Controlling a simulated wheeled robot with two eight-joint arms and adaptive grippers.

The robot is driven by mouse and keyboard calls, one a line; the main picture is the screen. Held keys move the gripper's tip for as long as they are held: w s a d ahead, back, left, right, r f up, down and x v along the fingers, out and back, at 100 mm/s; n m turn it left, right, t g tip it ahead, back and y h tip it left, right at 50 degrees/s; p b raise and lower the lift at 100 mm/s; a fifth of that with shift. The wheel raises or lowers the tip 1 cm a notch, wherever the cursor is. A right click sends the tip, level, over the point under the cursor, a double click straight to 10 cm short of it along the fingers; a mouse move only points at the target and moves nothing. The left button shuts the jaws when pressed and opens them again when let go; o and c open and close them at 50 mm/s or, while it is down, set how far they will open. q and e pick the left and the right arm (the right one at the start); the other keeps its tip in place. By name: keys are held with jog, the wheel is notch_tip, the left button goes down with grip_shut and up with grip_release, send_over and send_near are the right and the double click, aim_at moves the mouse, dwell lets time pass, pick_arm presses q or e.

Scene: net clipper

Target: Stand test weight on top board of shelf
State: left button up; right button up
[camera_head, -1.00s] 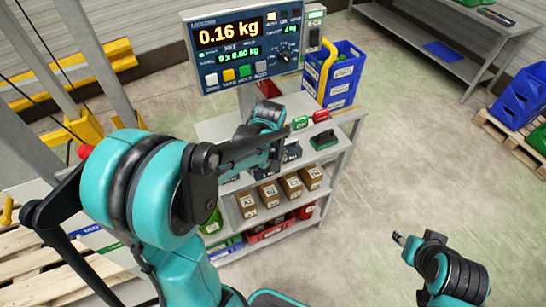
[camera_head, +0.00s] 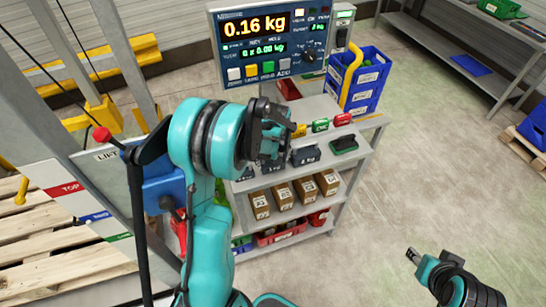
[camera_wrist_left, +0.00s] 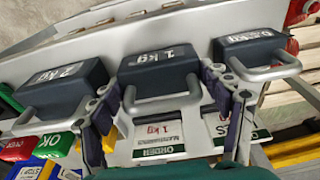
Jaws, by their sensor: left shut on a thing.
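My left gripper (camera_head: 276,146) is over the top board (camera_head: 362,126) of the grey shelf. In the left wrist view its fingers (camera_wrist_left: 166,112) are shut on the handle of the dark 1 kg test weight (camera_wrist_left: 158,70). A 2 kg weight (camera_wrist_left: 62,85) is on its left and a 0.5 kg weight (camera_wrist_left: 255,52) on its right. In the head view the gripper hides the gripped weight; a neighbouring dark weight (camera_head: 305,156) shows to its right. I cannot tell whether the held weight touches the board. My right gripper (camera_head: 413,256) is low at right, away from the shelf.
A scale display (camera_head: 270,45) reading 0.16 kg stands behind the board. Brown boxes (camera_head: 284,196) fill the shelf below.

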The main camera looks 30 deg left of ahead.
pick_arm(q)
jog(key=shift+f, duration=0.2)
jog(key=shift+f, duration=0.1)
jog(key=o, duration=1.9)
